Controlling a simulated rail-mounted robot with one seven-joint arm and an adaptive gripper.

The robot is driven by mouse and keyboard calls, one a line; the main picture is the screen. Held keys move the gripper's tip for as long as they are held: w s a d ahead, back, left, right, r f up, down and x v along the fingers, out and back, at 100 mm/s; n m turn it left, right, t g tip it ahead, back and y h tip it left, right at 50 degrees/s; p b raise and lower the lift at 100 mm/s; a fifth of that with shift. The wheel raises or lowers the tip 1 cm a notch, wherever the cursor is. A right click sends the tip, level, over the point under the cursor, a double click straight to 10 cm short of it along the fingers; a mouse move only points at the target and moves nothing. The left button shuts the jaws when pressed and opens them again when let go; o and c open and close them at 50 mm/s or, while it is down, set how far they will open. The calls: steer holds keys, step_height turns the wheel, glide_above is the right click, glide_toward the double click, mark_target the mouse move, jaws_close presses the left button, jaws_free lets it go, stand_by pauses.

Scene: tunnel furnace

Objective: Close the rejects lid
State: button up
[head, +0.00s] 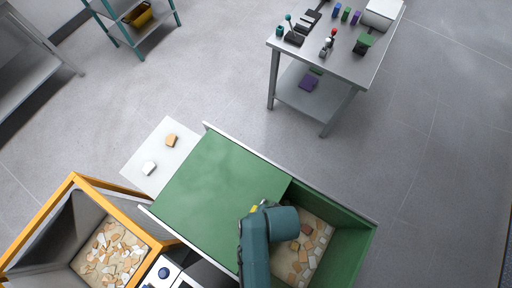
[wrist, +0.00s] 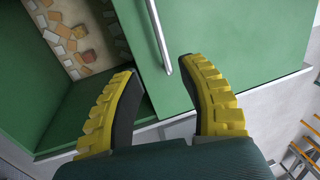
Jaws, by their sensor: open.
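The rejects bin is a green box with a flat green lid (head: 215,178) over its left and middle part. The right part of the bin (head: 353,240) is open, with broken pale and brown pieces (head: 308,245) inside. In the wrist view the lid (wrist: 220,30) is at the right and the open part with pieces (wrist: 75,40) at upper left. A thin metal handle bar (wrist: 158,37) is along the lid near its edge. My gripper (wrist: 160,68) is open, and the bar's near end appears between its fingertips; contact cannot be told. In the head view my arm hides most of the gripper.
An orange-framed bin (head: 72,180) with more pieces stands at lower left. A white board (head: 150,150) with two small pieces lies beside the lid. A table (head: 345,60) with tools stands at the upper right. The floor between is clear.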

steer(key=f, duration=0.3)
steer(key=w+a+f+b, duration=0.1)
steer(key=f, duration=0.3)
steer(key=f+b, duration=0.1)
steer(key=f, duration=0.3)
steer(key=shift+w+a, duration=0.3)
jaws_close()
steer(key=shift+s+f, duration=0.1)
